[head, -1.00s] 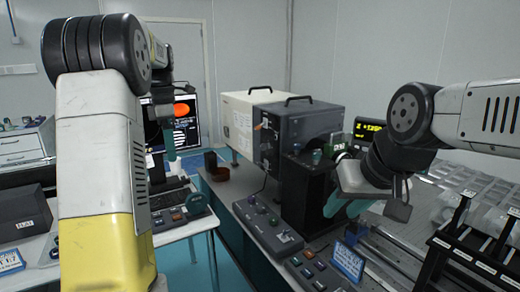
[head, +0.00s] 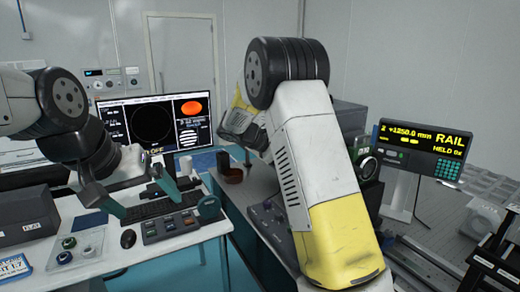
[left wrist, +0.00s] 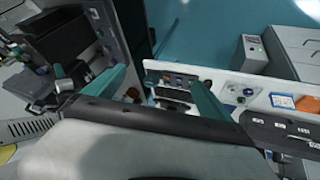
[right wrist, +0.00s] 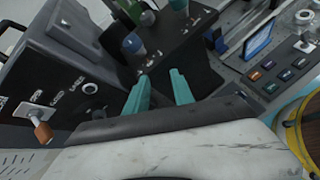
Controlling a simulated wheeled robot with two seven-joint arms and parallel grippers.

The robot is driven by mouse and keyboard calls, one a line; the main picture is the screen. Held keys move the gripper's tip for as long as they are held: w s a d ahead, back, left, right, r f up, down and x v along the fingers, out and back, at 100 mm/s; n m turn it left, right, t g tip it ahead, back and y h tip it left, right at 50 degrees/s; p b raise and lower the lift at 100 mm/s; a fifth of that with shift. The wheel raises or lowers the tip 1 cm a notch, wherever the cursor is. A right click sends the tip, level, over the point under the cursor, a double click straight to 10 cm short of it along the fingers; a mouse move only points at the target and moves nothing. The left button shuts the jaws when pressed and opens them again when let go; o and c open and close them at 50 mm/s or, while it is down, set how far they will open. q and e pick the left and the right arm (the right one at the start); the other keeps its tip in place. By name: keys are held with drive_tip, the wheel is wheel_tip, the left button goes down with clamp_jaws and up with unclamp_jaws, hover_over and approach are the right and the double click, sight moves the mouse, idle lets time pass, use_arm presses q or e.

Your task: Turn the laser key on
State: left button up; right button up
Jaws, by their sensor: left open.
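In the right wrist view, the dark panel of a box (right wrist: 62,70) carries a lever-like part with an orange end (right wrist: 42,130), which looks like the key, and a round knob (right wrist: 90,88). The panel's small labels are not clearly readable. My right gripper (right wrist: 160,76) is open and empty, to the right of this panel; in the head view my yellow and white right arm hides it. My left gripper (head: 148,210) is open and empty above the left bench; its spread fingers also show in the left wrist view (left wrist: 158,78).
A monitor (head: 150,120) shows OFF at its bottom. A button box (head: 172,226) and keyboard (head: 142,207) are on the left bench. A rail display (head: 420,150) stands right. A row of coloured buttons (right wrist: 283,75) and a blue-framed card (right wrist: 258,40) are right of my right gripper.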

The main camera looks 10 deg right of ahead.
drive_tip(key=w+a+f+n+t+h, duration=0.2)
drive_tip(key=w+a+n+t+h, duration=0.4)
drive_tip(key=w+a, duration=0.45)
use_arm(q)
drive_tip(key=shift+s+a+f+m, duration=0.1)
drive_tip(key=shift+s+f+m, duration=0.6)
drive_tip(key=shift+s, duration=0.05)
use_arm(e)
drive_tip(key=w+d+g, duration=0.1)
drive_tip(key=w+d, duration=0.2)
drive_tip(key=d, duration=0.5)
drive_tip(key=shift+w+n, duration=0.3)
clamp_jaws()
